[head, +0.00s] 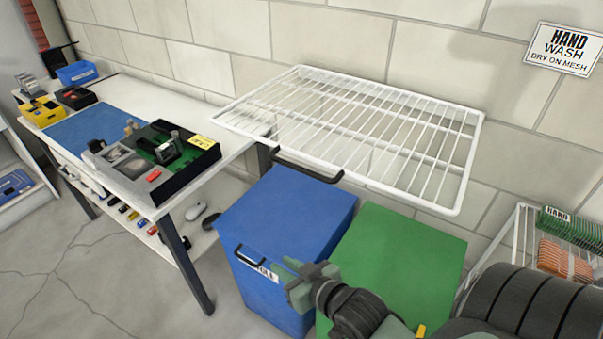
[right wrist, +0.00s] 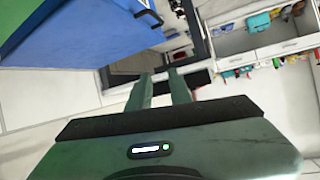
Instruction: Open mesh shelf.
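The white wire mesh shelf (head: 455,212) is on the block wall and stands out from it, lying roughly level above the bins. A black handle (head: 306,167) is at its front edge. My right gripper (head: 284,279) is low in front of the blue bin, well below and apart from the shelf and its handle. In the right wrist view its two fingers (right wrist: 162,88) are parted with nothing between them. My left gripper is not in view.
A blue bin (head: 280,215) with a black handle and a green bin (head: 400,250) stand under the shelf. A workbench (head: 232,138) with trays and devices is at the left. A wire rack (head: 512,235) with packs stands at the right. Open floor (head: 80,270) lies at front left.

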